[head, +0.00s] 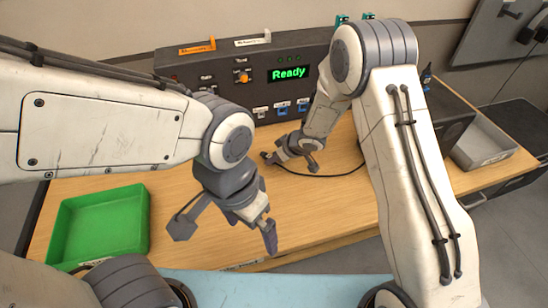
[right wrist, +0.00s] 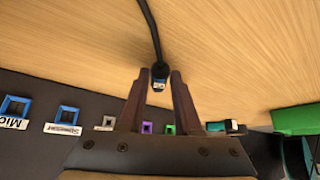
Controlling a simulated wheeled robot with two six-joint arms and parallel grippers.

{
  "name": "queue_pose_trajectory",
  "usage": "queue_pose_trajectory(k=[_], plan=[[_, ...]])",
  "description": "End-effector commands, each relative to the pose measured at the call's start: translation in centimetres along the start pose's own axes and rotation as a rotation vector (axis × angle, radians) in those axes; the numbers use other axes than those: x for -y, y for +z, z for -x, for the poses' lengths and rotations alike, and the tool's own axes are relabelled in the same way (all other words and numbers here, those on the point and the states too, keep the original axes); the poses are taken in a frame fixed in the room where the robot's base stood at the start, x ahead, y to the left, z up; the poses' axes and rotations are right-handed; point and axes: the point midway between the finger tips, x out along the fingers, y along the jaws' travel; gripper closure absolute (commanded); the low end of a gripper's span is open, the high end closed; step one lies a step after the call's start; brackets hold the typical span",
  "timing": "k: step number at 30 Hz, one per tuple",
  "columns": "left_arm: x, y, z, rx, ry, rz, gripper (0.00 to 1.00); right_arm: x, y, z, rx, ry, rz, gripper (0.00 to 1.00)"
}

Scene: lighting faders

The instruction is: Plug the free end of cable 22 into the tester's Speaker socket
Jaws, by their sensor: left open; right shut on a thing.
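The tester (head: 190,72) is a dark box at the back of the table with a green "Ready" display. In the right wrist view its sockets form a row, with the blue Speaker socket (right wrist: 68,114) to the left of my gripper, beside the Mic one. My right gripper (head: 270,157) is shut on the plug of a black cable (head: 335,175), low over the table in front of the tester. The plug (right wrist: 159,84) shows between the fingers with a small tag, whose number I cannot read. It is apart from the socket row. My left gripper (head: 268,228) is open and empty over the front of the table.
Grey (right wrist: 108,123), purple (right wrist: 146,127) and green (right wrist: 170,129) sockets sit further along the row. A green tray (head: 146,222) stands at the front left. A grey bin (head: 490,155) stands at the right. The wooden table between tray and tester is clear.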

Motion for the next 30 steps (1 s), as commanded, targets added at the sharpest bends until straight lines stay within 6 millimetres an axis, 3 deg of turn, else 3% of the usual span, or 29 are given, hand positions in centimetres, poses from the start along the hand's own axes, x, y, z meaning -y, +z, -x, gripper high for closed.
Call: queue_pose_trajectory(k=[17,30], plan=[[-0.4,-0.3,5.0,0.000,0.000,0.000,0.00,0.0,-2.5,3.7,0.000,0.000,-0.001,1.00],[-0.4,-0.3,5.1,0.000,0.000,0.000,0.00,-0.2,-2.4,4.0,0.000,0.008,-0.011,1.00]])
